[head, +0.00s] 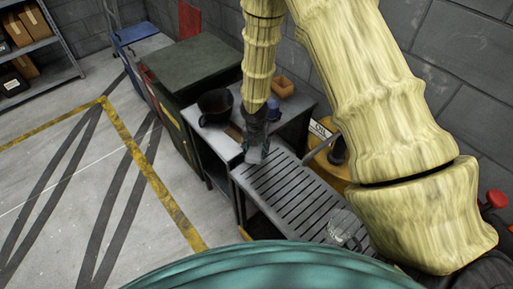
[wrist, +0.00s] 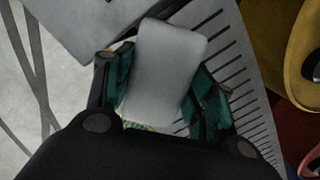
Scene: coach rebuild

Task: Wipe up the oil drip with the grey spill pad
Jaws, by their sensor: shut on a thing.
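My gripper (wrist: 163,90) is shut on the grey spill pad (wrist: 167,65), a pale rounded block between its green-padded fingers in the wrist view. In the head view my gripper (head: 257,152) is low over the left end of a slatted metal bench (head: 296,198), beside a plain grey worktop. The pad (head: 254,158) shows only as a small grey patch there. I cannot tell whether it touches the slats. I cannot make out the oil drip in either view; the pad and gripper may hide it.
A dark pot (head: 215,106), an orange-brown box (head: 282,87) and a small blue item (head: 273,108) stand on the worktop behind. A clear glass-like object (head: 343,227) is on the slats' near right. A yellow container (head: 327,164) marked OIL stands to the right.

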